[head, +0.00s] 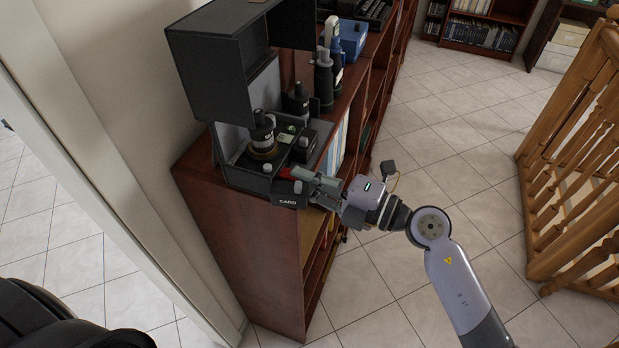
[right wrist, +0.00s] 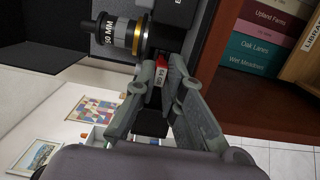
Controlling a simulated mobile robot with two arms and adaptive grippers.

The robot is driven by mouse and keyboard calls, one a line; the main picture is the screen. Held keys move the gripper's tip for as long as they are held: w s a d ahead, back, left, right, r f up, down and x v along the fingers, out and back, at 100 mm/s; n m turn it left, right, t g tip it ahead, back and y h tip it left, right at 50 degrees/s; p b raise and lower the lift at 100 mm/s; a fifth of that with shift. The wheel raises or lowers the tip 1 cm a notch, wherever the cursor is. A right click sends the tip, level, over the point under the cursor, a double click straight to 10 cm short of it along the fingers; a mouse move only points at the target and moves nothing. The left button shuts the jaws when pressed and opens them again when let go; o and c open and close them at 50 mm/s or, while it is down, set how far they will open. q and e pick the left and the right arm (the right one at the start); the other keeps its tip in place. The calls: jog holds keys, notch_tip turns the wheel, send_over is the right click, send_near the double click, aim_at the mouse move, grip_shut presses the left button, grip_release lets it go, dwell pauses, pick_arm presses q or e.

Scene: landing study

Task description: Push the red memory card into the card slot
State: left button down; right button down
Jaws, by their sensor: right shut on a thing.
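The red memory card (right wrist: 162,63), with a "64 GB" label, is held between the fingertips of my right gripper (right wrist: 160,80) in the right wrist view. In the head view only a small red bit of the card (head: 298,187) shows beside the right gripper (head: 303,180), which is shut on it. The gripper is at the dark block labelled CARD (head: 287,201), on the front of the black case on the shelf top. The slot opening is hidden, so I cannot tell whether the card is in it. My left gripper is not in view.
The open black case (head: 222,60) holds a lens (head: 262,137) marked 50 MM close to the gripper. Binoculars (head: 324,80) and a blue box (head: 352,38) stand farther back on the wooden bookcase (head: 240,225). A wooden railing (head: 575,150) stands right; tiled floor lies between.

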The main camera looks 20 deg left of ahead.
jog(key=shift+a, duration=0.45)
dwell(0.3)
